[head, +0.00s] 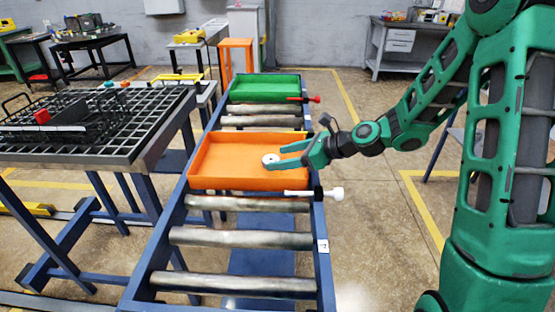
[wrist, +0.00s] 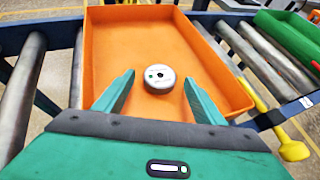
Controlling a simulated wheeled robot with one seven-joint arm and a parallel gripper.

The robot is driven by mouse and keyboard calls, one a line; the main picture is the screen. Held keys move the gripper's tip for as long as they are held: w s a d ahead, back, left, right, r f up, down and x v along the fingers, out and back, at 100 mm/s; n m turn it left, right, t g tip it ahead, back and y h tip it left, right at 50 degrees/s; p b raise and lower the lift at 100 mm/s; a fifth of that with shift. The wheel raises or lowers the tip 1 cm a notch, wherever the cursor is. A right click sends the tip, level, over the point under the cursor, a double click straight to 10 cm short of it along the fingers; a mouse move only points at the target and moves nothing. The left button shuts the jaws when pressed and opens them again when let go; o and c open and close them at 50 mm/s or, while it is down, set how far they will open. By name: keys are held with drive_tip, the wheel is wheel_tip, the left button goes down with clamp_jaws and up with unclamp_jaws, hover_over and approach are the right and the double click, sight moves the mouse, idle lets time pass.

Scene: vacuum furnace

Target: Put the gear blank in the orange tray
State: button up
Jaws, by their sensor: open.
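The gear blank is a small pale grey disc with a dark centre hole; in the head view the gear blank (head: 271,158) is inside the orange tray (head: 215,160), toward its right side. In the wrist view the gear blank (wrist: 160,78) lies on the floor of the orange tray (wrist: 115,50), just beyond the fingertips. My gripper (head: 279,155) reaches in over the tray's right side.
The tray sits on a roller conveyor (head: 240,238) with bare rollers in front. A green tray (head: 265,88) is farther back. A white-knobbed lever (head: 325,193) and a red-knobbed lever (head: 305,99) stick out at the right. A table with a black grid rack (head: 130,125) stands left.

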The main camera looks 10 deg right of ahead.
drive_tip(key=v, duration=0.9)
drive_tip(key=shift+s+d+r, duration=0.1)
drive_tip(key=shift+s+d, duration=0.1)
drive_tip(key=shift+d, duration=0.1)
drive_tip(key=shift+s, duration=0.1)
